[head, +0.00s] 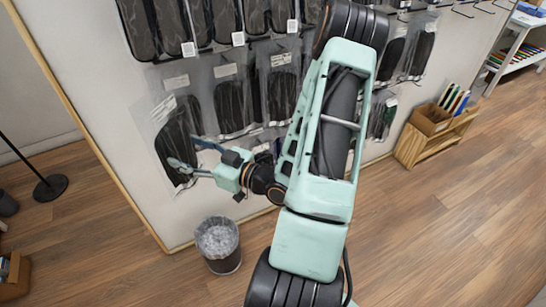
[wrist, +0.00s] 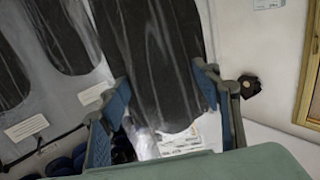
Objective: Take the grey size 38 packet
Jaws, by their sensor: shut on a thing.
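My gripper (head: 188,154) reaches in from the right at the left end of the display wall. It is shut on a clear packet (head: 170,132) of dark grey insoles with a white label near its top. The packet is slightly tilted. In the wrist view the packet (wrist: 160,60) lies between the two blue finger pads of my gripper (wrist: 160,105), with a white label at its near end. I cannot read the size. Whether the packet still hangs from a hook is hidden.
More insole packets (head: 229,105) hang close to the right, with others above. A lined waste bin (head: 218,242) stands on the floor below. A wooden crate (head: 430,122) stands by the wall at the right.

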